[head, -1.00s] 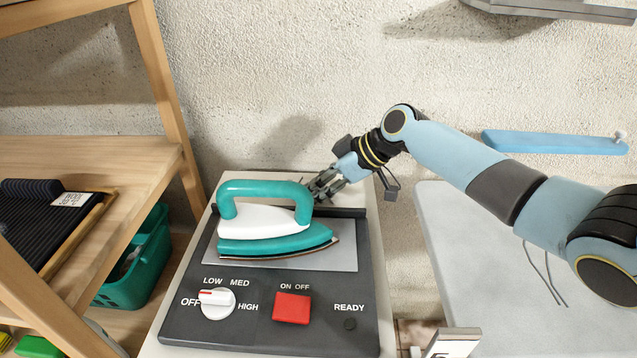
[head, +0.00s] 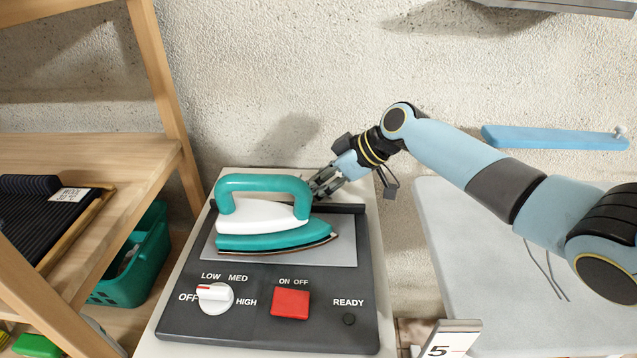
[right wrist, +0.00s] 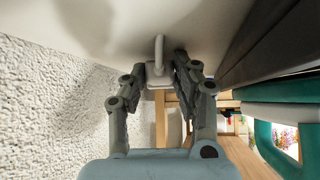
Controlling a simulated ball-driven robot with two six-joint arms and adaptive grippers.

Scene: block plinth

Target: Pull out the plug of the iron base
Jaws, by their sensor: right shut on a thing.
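The iron base (head: 270,328) is a dark panel with a grey plate, on a pale block. A teal and white iron (head: 266,222) rests on the plate. My right gripper (head: 318,188) is low behind the iron's handle, at the base's back edge; the iron partly hides its fingertips. Whether the plug is seated in a socket cannot be told. My left gripper is not in view.
The base has a white dial (head: 214,297) at OFF and a red switch (head: 290,303). A rough wall (head: 290,70) stands close behind. A wooden shelf (head: 120,160) is at left with a teal basket (head: 135,270) below. A pale board (head: 490,260) lies right.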

